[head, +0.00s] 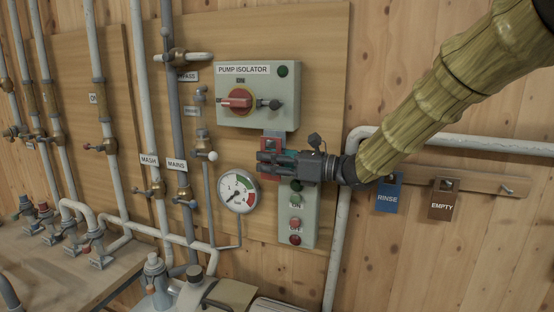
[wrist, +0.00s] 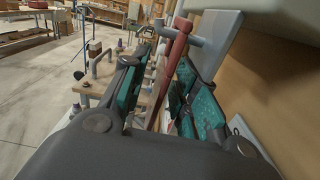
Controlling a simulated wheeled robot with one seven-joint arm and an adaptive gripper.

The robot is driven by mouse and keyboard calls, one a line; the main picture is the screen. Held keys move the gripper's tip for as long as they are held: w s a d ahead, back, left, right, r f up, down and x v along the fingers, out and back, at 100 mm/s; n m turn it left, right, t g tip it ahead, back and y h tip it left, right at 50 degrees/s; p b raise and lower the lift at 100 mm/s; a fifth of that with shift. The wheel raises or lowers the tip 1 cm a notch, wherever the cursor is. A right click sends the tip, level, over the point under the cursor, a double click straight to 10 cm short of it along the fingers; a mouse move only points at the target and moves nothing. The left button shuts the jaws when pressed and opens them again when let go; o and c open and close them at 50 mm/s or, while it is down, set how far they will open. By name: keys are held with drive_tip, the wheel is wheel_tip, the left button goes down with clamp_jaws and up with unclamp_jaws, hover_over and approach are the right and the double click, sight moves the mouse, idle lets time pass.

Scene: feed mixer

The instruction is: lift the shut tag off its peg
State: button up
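A red tag (head: 265,145), which I take to be the shut tag, hangs just under the grey pump isolator box; my gripper covers most of it and no lettering is readable. In the wrist view the red tag (wrist: 174,56) shows nearly edge-on, at a grey peg (wrist: 186,32). My gripper (head: 268,162) is in front of the tag, pointing left along the panel. In the wrist view my gripper (wrist: 160,88) has its two teal-padded fingers apart, with the tag between them and a visible gap on the left side. Contact on the right side is unclear.
The pump isolator (head: 258,95) with its red handle is just above. A push-button box (head: 297,222) is below, and a round gauge (head: 237,191) lower left. On the right, a wooden rail (head: 475,180) carries a blue RINSE tag (head: 387,196), a brown EMPTY tag (head: 443,204) and a bare peg (head: 506,190).

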clamp_jaws()
drive_tip(key=shift+r+b, duration=0.5)
drive_tip(key=shift+r, duration=0.25)
idle(0.4)
drive_tip(key=shift+s, duration=0.15)
drive_tip(key=shift+s+a+f+b, duration=0.1)
drive_tip(key=shift+b, duration=0.2)
drive_tip(key=shift+s+a+b, duration=0.3)
drive_tip(key=shift+s+b, duration=0.4)
drive_tip(key=shift+s+a+b, duration=0.3)
drive_tip(key=shift+s+b, duration=0.35)
drive_tip(key=shift+s, duration=0.05)
drive_tip(key=shift+s+a+b, duration=0.3)
drive_tip(key=shift+s+b, duration=0.4)
drive_tip(key=shift+s, duration=0.1)
